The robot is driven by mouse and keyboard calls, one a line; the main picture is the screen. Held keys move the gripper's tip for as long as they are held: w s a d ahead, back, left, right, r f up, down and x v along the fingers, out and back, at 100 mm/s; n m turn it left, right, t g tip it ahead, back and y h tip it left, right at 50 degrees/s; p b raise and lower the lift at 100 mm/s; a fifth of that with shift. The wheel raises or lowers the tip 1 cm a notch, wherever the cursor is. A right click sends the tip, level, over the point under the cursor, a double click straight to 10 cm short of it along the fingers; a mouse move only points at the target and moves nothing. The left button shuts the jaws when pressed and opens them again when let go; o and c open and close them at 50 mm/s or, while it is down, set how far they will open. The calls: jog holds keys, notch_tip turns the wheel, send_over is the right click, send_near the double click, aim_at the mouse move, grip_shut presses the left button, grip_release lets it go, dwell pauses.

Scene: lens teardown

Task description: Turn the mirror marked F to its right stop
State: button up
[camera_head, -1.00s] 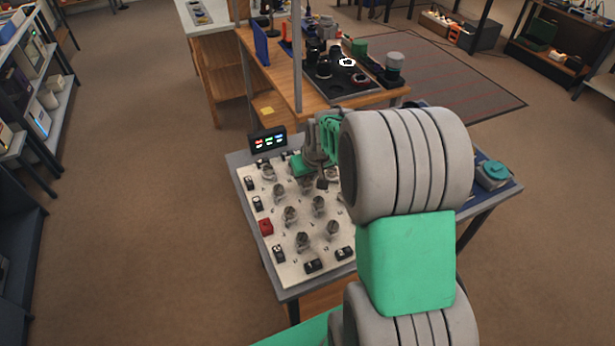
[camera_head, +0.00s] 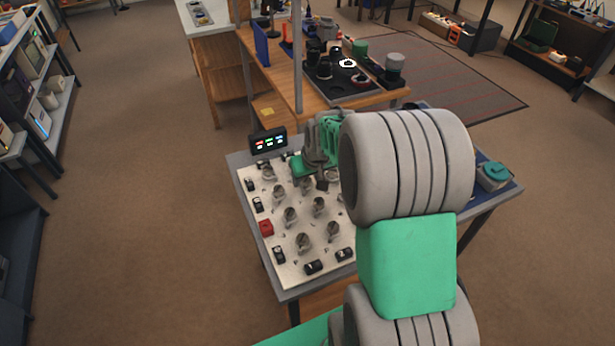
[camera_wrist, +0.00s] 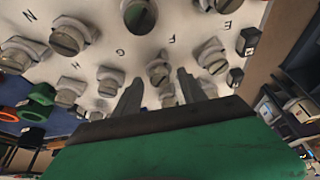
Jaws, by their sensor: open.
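The mirror marked F (camera_wrist: 157,72) is a round dark grey face with a slot on a pale knob mount, just below the letter F in the wrist view. My gripper (camera_wrist: 157,88) is open, with its two grey fingers spread. In the wrist view the mirror shows between and just beyond the fingertips; I see no contact, and the depth between them is hard to tell. In the head view my gripper (camera_head: 308,170) hangs over the back part of the white panel (camera_head: 275,217), and my arm hides part of the panel.
Similar mirrors marked E (camera_wrist: 212,57), G (camera_wrist: 110,83) and H (camera_wrist: 68,92) stand close around. A small display (camera_head: 268,143) stands at the panel's back edge. A red button (camera_head: 265,228) and black switches line the panel's left side.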

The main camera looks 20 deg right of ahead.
jog(key=v, duration=0.7)
jog(key=shift+s+r, duration=0.2)
jog(key=shift+r, duration=0.15)
